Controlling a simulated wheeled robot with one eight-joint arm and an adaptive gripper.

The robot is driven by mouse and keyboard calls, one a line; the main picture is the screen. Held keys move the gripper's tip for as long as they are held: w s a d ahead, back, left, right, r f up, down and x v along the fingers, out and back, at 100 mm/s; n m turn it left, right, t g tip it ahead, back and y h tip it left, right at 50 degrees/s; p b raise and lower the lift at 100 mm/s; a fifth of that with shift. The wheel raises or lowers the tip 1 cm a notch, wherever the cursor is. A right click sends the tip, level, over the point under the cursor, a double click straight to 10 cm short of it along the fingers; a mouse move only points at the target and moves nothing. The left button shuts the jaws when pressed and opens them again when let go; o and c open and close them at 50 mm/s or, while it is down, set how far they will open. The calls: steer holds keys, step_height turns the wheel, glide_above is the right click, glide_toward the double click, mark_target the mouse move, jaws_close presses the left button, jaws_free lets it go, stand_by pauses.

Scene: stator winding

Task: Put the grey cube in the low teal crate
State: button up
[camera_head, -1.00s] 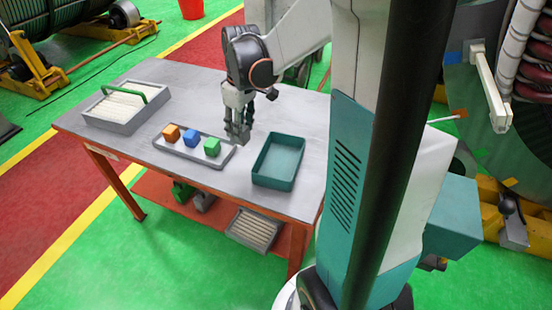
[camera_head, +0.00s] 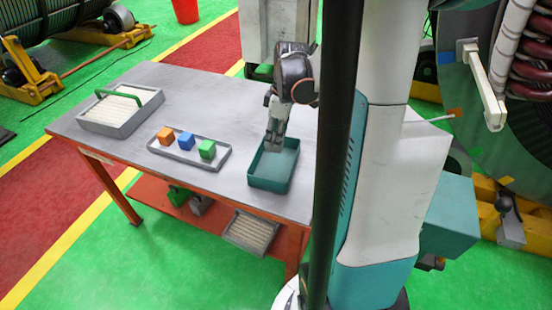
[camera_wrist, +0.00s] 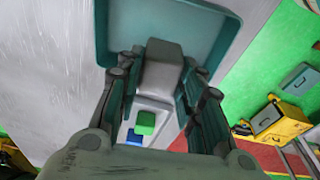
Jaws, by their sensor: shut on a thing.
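The grey cube (camera_wrist: 162,72) is between the fingers of my gripper (camera_wrist: 160,85) in the wrist view. My gripper is shut on it. In the head view my gripper (camera_head: 273,140) points down over the low teal crate (camera_head: 255,180), at its back left part. The cube is hard to make out there against the fingers. The crate's rim also shows in the wrist view (camera_wrist: 101,35), around and beyond the cube. I cannot tell whether the cube touches the crate floor.
A grey tray (camera_head: 185,161) left of the crate holds an orange cube (camera_head: 166,136), a blue cube (camera_head: 186,141) and a green cube (camera_head: 207,149). A grey box with a green handle (camera_head: 120,107) stands at the table's left end. The table's back middle (camera_head: 205,95) is clear.

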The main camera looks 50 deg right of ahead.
step_height(320, 180, down, 8)
steer(key=shift+f+b, duration=0.15)
steer(key=shift+b, duration=1.05)
steer(key=shift+f, duration=0.1)
steer(key=shift+f, duration=0.1)
steer(key=o, duration=1.1)
steer(key=r+p, duration=0.1)
steer(key=r, duration=0.3)
steer(key=s+r+p, duration=0.1)
steer(key=r, duration=0.3)
steer(key=d+r+p, duration=0.1)
steer(key=r+p, duration=0.1)
steer(key=r, duration=0.2)
steer(key=shift+s+r, duration=0.2)
steer(key=shift+s, duration=0.1)
